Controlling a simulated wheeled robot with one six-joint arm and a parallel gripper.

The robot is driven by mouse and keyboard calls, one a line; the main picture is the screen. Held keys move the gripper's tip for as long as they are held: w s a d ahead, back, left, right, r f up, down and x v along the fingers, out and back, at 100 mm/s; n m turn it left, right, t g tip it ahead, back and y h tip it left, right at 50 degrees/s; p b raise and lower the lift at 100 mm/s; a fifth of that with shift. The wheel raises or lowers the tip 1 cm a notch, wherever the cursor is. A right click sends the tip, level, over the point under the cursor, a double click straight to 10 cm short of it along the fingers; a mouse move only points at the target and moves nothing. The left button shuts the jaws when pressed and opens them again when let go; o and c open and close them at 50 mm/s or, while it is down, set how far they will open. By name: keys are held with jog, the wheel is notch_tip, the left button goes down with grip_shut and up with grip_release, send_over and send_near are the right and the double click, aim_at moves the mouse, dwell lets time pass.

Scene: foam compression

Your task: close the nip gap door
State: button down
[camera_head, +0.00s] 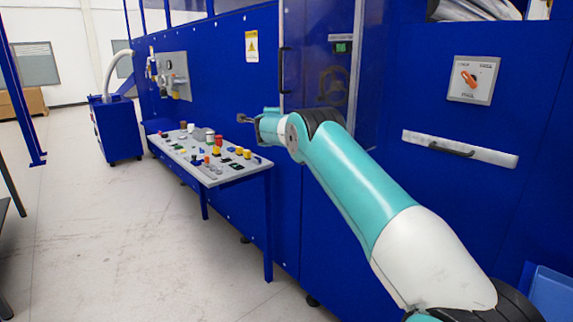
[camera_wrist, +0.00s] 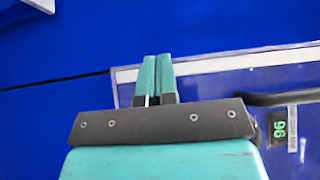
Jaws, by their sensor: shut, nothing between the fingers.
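The nip gap door appears to be the clear panel with a pale metal frame (camera_head: 318,88) on the blue machine. A dark upright handle (camera_head: 282,68) is near its left edge. In the wrist view the door's pale frame (camera_wrist: 225,64) and dark handle (camera_wrist: 285,98) lie beyond and right of my gripper. I cannot tell how far the door stands open. Contact with the door cannot be made out.
A panel with an orange rotary switch (camera_head: 470,79) and a drawer-like plate with a handle (camera_head: 458,149) are at the right. The floor (camera_head: 105,230) at the left is clear.

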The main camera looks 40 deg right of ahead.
jog(key=s+a+b, duration=0.1)
jog(key=a+b, duration=0.4)
jog(key=a, duration=0.9)
jog(key=shift+b, duration=0.4)
jog(key=s+a+r+n+g+y+p, duration=0.3)
jog(key=s+a+n+g+y+p, duration=0.25)
jog(key=s+a+n+y, duration=0.9)
jog(key=s+a+n+g+p, duration=0.1)
jog(key=s+a+n+g, duration=0.2)
jog(key=s, duration=1.1)
jog(key=s+a+f+n+g+p, duration=0.1)
jog(key=s+a+n+g, duration=0.2)
jog(key=s, duration=1.1)
jog(key=s+a+f+n+g+p, duration=0.1)
jog(key=s+a+n+g+p, duration=0.1)
jog(key=s+a+n, duration=0.6)
jog(key=s+n+g, duration=0.1)
jog(key=s+n, duration=0.3)
jog(key=s, duration=0.2)
jog(key=shift+s+f, duration=0.15)
jog(key=shift+f, duration=0.1)
